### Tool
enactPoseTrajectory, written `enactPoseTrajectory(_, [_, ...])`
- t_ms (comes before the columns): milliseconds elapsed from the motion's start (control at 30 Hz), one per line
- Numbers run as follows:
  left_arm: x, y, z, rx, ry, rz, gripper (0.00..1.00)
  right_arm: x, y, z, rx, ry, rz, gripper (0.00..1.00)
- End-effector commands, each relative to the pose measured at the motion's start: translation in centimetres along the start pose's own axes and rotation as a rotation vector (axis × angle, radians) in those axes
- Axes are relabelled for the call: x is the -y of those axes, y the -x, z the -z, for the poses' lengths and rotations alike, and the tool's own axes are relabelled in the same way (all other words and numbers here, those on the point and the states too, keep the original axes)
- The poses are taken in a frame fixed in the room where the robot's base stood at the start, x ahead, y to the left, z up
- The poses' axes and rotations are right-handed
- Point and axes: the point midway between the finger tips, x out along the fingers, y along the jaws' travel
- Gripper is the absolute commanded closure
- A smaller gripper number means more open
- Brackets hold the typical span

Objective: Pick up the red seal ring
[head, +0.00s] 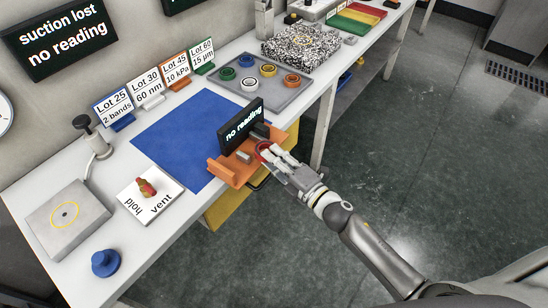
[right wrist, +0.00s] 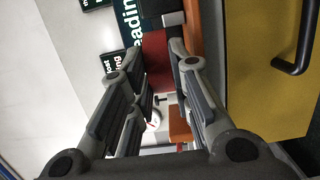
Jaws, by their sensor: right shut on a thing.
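The red seal ring (head: 262,147) is at the fingertips of my right gripper (head: 269,153), at the front of the table. The gripper is shut on it, in front of the small "no reading" display (head: 240,130) and by the orange holder (head: 226,172). In the right wrist view the ring shows as a red patch (right wrist: 158,60) between the fingertips; the fingers (right wrist: 150,75) hide part of it. I cannot tell whether the ring touches the holder. My left gripper is not in view.
A blue mat (head: 180,135) lies left of the display. A grey tray (head: 289,98) with several coloured rings stands behind. The hold/vent plate (head: 165,203) and a grey block (head: 50,225) are at left. A yellow drawer (right wrist: 260,60) with a black handle is below the table edge.

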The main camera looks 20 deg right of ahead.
Motion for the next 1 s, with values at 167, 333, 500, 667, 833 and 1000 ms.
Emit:
enactPoseTrajectory(167, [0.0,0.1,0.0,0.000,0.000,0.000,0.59,-0.1,0.0,0.0,0.000,0.000,0.000,1.00])
enactPoseTrajectory(333, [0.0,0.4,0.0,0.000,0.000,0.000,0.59,-0.4,0.5,0.0,0.001,-0.001,0.001,1.00])
enactPoseTrajectory(500, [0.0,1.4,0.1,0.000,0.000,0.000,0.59,-1.3,2.9,0.0,0.000,-0.001,0.002,1.00])
enactPoseTrajectory(667, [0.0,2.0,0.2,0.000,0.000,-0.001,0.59,-2.1,5.2,0.0,0.001,-0.002,0.003,1.00])
enactPoseTrajectory(833, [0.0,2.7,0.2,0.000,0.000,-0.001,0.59,-2.9,7.6,0.0,0.001,-0.001,0.003,1.00])
enactPoseTrajectory(1000, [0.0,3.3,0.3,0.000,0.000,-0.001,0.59,-3.8,10.0,0.0,0.002,-0.003,0.003,1.00])
